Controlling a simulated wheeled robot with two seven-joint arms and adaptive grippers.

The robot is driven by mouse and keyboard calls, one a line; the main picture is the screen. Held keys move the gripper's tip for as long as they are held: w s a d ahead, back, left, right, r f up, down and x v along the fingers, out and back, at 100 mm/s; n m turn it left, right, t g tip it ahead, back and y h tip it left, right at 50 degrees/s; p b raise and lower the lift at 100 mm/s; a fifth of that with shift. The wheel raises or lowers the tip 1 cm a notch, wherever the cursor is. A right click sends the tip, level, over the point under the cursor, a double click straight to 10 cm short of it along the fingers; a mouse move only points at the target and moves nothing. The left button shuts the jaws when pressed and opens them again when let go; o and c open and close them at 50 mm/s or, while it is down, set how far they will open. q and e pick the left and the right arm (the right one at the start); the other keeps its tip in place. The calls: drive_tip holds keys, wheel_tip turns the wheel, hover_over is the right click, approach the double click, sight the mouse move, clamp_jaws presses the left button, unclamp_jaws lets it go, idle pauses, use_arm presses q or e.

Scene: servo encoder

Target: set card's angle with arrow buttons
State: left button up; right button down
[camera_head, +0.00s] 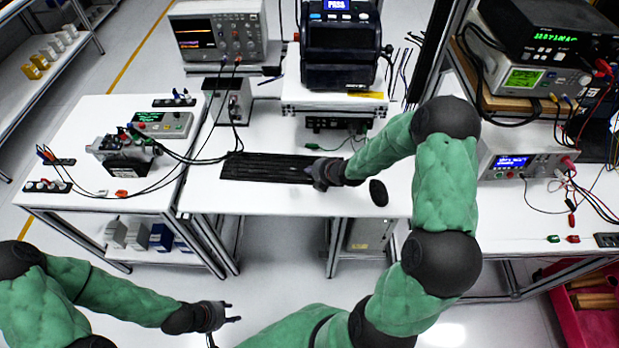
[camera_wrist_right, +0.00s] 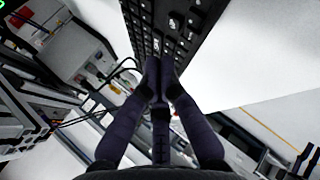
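A black keyboard (camera_head: 262,168) lies on the white middle table. In the right wrist view, the keys (camera_wrist_right: 170,28) run up from the fingertips. My right gripper (camera_head: 318,182) is at the keyboard's right end. Its fingertips (camera_wrist_right: 160,68) are together, with nothing visible between them, over or on the keys at the keyboard's near corner. I cannot tell whether they touch a key. My left gripper (camera_head: 234,312) is away from the tables, low in the head view, with its fingers apart and empty. I cannot make out a card or its angle.
A black mouse (camera_head: 378,192) lies right of the keyboard. Behind stand an oscilloscope (camera_head: 208,36) and a black device with a lit display (camera_head: 341,50). Cables cross the left table near a small motor-like unit (camera_head: 124,158). A power supply (camera_head: 525,160) stands at right.

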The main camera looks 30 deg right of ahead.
sight(311, 181)
drive_tip(key=shift+r+p, duration=0.85)
drive_tip(key=shift+r, duration=0.8)
drive_tip(key=shift+f, duration=0.1)
